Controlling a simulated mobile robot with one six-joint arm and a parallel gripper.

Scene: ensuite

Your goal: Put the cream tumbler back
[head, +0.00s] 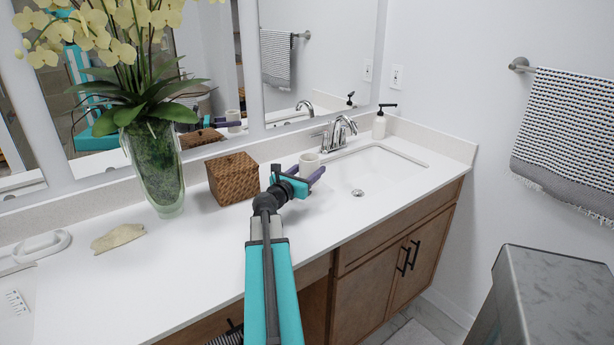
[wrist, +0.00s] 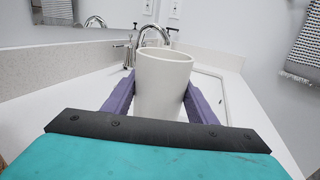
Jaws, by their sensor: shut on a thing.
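The cream tumbler (head: 309,164) is upright between the fingers of my gripper (head: 304,173), over the white counter (head: 205,240) left of the sink. In the wrist view the tumbler (wrist: 163,82) stands between the two purple fingers of my gripper (wrist: 160,103), which are shut on it. Its rim is level and its inside looks empty from here. Its lower part is hidden by my gripper body, so I cannot tell whether its base touches the counter.
A brown woven box (head: 231,178) is left of my gripper. A glass vase (head: 154,165) of orchids stands farther left. The sink (head: 366,172) with a chrome faucet (head: 342,130) is to the right, with a soap dispenser (head: 380,122) behind.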

